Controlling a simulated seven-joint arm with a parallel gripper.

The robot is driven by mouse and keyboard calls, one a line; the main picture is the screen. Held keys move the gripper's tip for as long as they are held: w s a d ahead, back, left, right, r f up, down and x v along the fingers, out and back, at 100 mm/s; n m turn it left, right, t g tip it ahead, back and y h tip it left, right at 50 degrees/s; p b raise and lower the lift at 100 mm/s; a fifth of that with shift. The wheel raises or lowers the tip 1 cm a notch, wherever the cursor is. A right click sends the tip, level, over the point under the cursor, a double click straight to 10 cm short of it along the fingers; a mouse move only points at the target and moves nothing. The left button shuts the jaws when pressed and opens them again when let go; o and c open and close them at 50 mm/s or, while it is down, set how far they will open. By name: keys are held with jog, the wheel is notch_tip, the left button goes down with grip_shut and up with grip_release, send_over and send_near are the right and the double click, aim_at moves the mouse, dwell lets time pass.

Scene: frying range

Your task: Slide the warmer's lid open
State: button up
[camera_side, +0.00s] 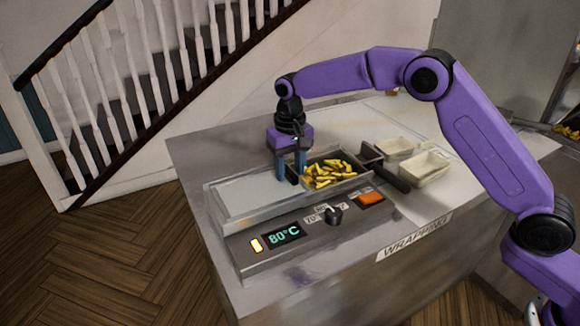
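The warmer (262,262) is a grey metal unit on the counter. Its flat pale lid (250,196) lies over the left part of the top. To the right of the lid the well is uncovered, and yellow fries (328,174) show in it. My gripper (290,178) points down at the lid's right end, beside the fries. Its two blue fingers stand apart, with a small dark piece, likely the lid's handle (291,175), showing between them. I cannot tell whether the fingers press on it.
The warmer's front has an 80°C display (284,236), a black knob (333,215) and an orange switch (370,198). A black handle (388,173) juts out right of the fries. Pale open containers (424,166) stand further right. The counter behind is mostly clear.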

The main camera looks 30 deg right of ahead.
notch_tip(320, 180, up, 18)
jog(key=shift+f, duration=0.25)
dwell(0.5)
dwell(0.5)
jog(key=s+d+f+n, duration=0.1)
jog(key=s+n, duration=0.2)
jog(key=s, duration=0.7)
jog(key=s+d+f+n, duration=0.15)
jog(key=s+n, duration=0.25)
jog(key=s, duration=0.5)
jog(key=s+d+f+n, duration=0.2)
jog(key=s+d+f, duration=0.1)
jog(key=s, duration=0.4)
jog(key=s+d+f+n, duration=0.1)
jog(key=s+d+f, duration=0.2)
jog(key=s+d, duration=0.3)
jog(key=s+d+f+n, duration=0.2)
jog(key=s+d+f, duration=0.2)
jog(key=s, duration=0.5)
jog(key=shift+d+n, duration=0.3)
jog(key=shift+d, duration=0.15)
